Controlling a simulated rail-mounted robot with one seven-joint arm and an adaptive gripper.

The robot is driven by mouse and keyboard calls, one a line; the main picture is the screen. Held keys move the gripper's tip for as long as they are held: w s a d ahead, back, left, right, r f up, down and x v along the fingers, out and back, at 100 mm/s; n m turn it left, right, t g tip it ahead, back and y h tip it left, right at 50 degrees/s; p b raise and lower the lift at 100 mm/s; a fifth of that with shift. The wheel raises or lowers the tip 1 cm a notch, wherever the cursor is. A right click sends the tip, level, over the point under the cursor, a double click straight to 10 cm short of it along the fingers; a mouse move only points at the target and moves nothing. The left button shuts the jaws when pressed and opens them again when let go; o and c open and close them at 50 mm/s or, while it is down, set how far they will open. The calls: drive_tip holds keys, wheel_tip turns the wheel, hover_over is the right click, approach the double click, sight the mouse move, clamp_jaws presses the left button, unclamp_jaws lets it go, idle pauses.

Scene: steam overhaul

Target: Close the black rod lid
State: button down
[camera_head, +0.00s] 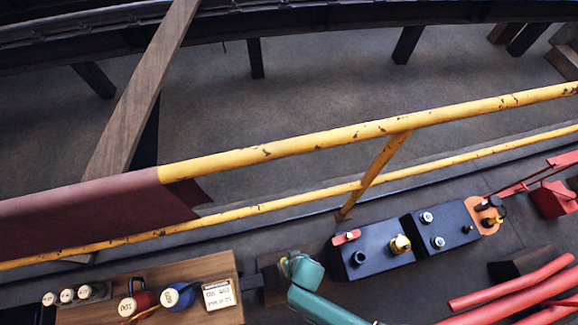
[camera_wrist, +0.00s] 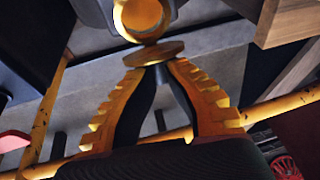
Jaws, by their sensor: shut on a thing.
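In the wrist view my gripper (camera_wrist: 160,70) has its orange toothed fingers closed together at the tips. The tips meet at a thin brass-coloured disc (camera_wrist: 153,54), with a gold ring-shaped part (camera_wrist: 141,14) just above it. My gripper's tips are not clear in the head view. A black box (camera_head: 375,258) there carries a brass knob (camera_head: 400,244), a dark round fitting (camera_head: 359,258) and a red tab (camera_head: 346,237). A second black box (camera_head: 443,229) with several small knobs adjoins it. I cannot tell which part is the black rod lid.
A wooden board (camera_head: 200,270) with a red and a blue round piece lies at the left. A yellow railing (camera_head: 300,143) runs behind the boxes. Red pipes (camera_head: 515,283) lie at the lower right. The floor beyond the railing is mostly bare.

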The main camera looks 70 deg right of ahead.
drive_tip(key=s+a+f+t+h+b, duration=0.1)
drive_tip(key=b, duration=0.2)
drive_tip(key=a+f+t+h+b, duration=0.1)
drive_tip(key=h+b, duration=0.1)
drive_tip(key=b, duration=0.1)
drive_tip(key=shift+s+f, duration=0.15)
drive_tip(key=shift+s, duration=0.2)
drive_tip(key=b, duration=0.1)
drive_tip(key=t+h+b, duration=0.1)
drive_tip(key=b, duration=0.1)
drive_tip(key=a+h+b, duration=0.1)
drive_tip(key=shift+s+a+f+n+t+b, duration=0.1)
drive_tip(key=shift+s+f+n+t+b, duration=0.15)
drive_tip(key=shift+f+n+t+b, duration=0.1)
drive_tip(key=h+b, duration=0.1)
drive_tip(key=a+t+h+b, duration=0.1)
drive_tip(key=b, duration=0.1)
drive_tip(key=shift+s+f+t+b, duration=0.2)
drive_tip(key=shift+f+t+b, duration=0.05)
drive_tip(key=shift+f+b, duration=0.05)
drive_tip(key=h+b, duration=0.1)
drive_tip(key=t+h+b, duration=0.1)
drive_tip(key=b, duration=0.1)
drive_tip(key=f+h+b, duration=0.1)
drive_tip(key=shift+s+a+t, duration=0.3)
drive_tip(key=shift+t, duration=0.1)
drive_tip(key=shift+n+h+b, duration=0.25)
drive_tip(key=shift+h+b, duration=0.05)
drive_tip(key=shift+b, duration=0.05)
